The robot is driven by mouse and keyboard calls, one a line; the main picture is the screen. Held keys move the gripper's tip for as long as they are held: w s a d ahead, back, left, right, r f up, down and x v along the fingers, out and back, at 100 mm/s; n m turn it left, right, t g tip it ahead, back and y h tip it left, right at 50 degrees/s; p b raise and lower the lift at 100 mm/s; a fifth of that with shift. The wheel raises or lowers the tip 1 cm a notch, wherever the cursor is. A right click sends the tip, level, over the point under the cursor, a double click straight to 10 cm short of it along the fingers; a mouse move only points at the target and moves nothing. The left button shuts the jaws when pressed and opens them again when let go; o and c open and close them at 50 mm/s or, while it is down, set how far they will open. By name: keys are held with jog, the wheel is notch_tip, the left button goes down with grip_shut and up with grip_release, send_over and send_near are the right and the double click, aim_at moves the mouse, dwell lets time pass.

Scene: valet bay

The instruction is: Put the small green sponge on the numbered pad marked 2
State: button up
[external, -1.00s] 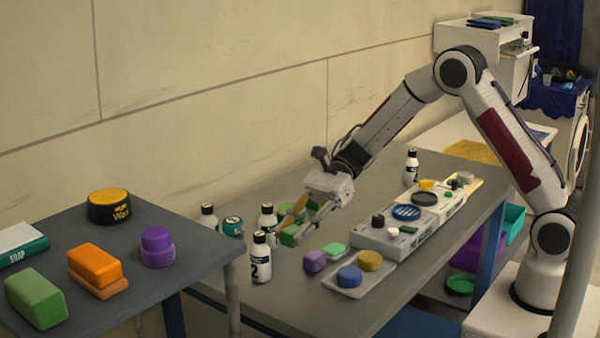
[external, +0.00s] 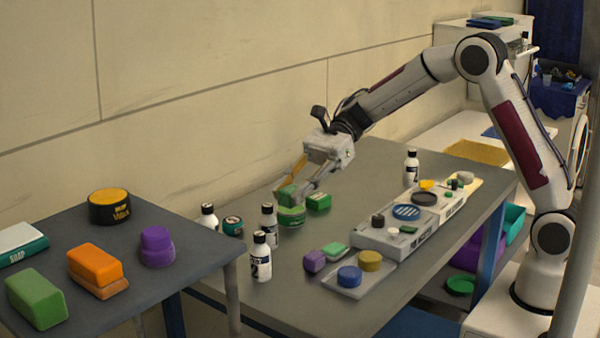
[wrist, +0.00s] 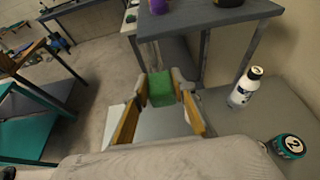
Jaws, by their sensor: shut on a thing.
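My gripper (external: 293,187) is shut on a small green sponge (external: 287,196) above the grey bench. In the wrist view the sponge (wrist: 161,88) sits between the two yellow-faced fingers (wrist: 160,98). In the external view it appears just above a round green tin (external: 291,215); I cannot tell whether they touch. Another green block (external: 319,202) lies to the right of the tin. A long pale unit (external: 372,238) carries several small items. I cannot make out a pad marked 2 in either view.
Several white bottles stand left of my gripper, one marked 2 (external: 261,257). A teal tin (external: 233,226) shows a 2 in the wrist view (wrist: 289,146). A grey tray (external: 342,284) holds coloured pieces. A side table (external: 190,267) is at left.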

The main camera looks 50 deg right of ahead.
jog(key=w+d+m+t+h, duration=0.1)
jog(key=w+m+t, duration=0.1)
jog(key=w, duration=0.5)
jog(key=w+d+m+t, duration=0.2)
jog(key=w+t, duration=0.1)
jog(key=w, duration=0.3)
jog(key=m+t+h, duration=0.3)
jog(key=m+t, duration=0.1)
jog(key=m, duration=0.1)
send_over(235, 220)
jog(key=shift+f, duration=2.65)
jog(key=shift+f, duration=3.1)
jog(key=shift+f, duration=1.9)
jog(key=shift+f, duration=0.15)
